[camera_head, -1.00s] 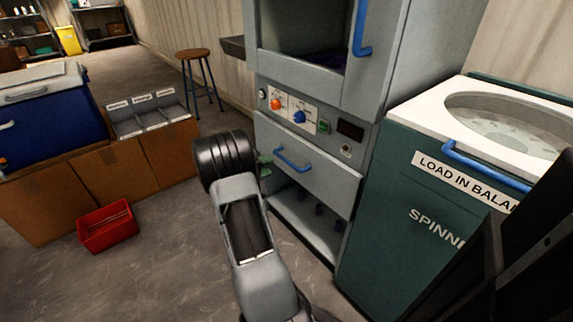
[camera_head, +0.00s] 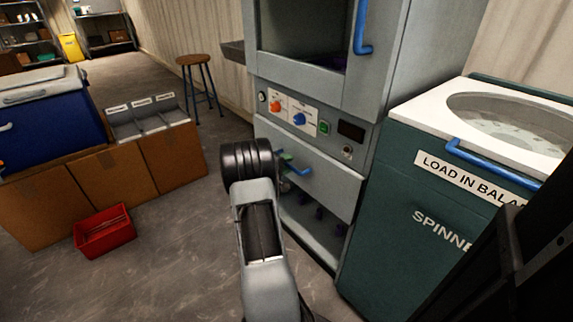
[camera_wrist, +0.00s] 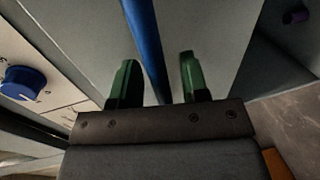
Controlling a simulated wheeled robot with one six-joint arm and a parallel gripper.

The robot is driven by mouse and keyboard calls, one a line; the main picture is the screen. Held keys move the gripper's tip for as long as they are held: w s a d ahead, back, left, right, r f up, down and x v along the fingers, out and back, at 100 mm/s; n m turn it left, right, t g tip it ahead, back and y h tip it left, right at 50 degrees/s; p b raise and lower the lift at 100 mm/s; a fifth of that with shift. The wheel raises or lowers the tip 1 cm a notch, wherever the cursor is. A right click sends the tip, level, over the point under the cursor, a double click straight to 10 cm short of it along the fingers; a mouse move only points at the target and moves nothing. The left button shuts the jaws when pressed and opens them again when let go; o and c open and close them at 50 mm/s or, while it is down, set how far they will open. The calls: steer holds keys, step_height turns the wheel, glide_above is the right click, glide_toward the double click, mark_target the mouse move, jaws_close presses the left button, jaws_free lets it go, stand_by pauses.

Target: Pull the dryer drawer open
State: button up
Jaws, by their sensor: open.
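The dryer (camera_head: 380,70) is a grey cabinet with a knob panel. Its drawer (camera_head: 338,187) sits below the panel, has a blue bar handle (camera_head: 304,171), and looks shut. My gripper (camera_head: 286,163) is at the left part of this handle, partly hidden behind my wrist in the head view. In the wrist view, my gripper (camera_wrist: 158,85) has its two green fingers apart. The blue handle (camera_wrist: 146,45) runs between them with a gap visible on each side. I cannot tell how deep the bar sits between the fingers.
A green spinner (camera_head: 425,215) with a white top stands close on the right. An open shelf with small dark items is under the drawer. A red bin (camera_head: 105,232) and cardboard boxes (camera_head: 110,180) are at left. The floor between is clear.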

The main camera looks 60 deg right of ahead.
jaws_close()
steer(key=shift+a, duration=0.1)
stand_by(0.4)
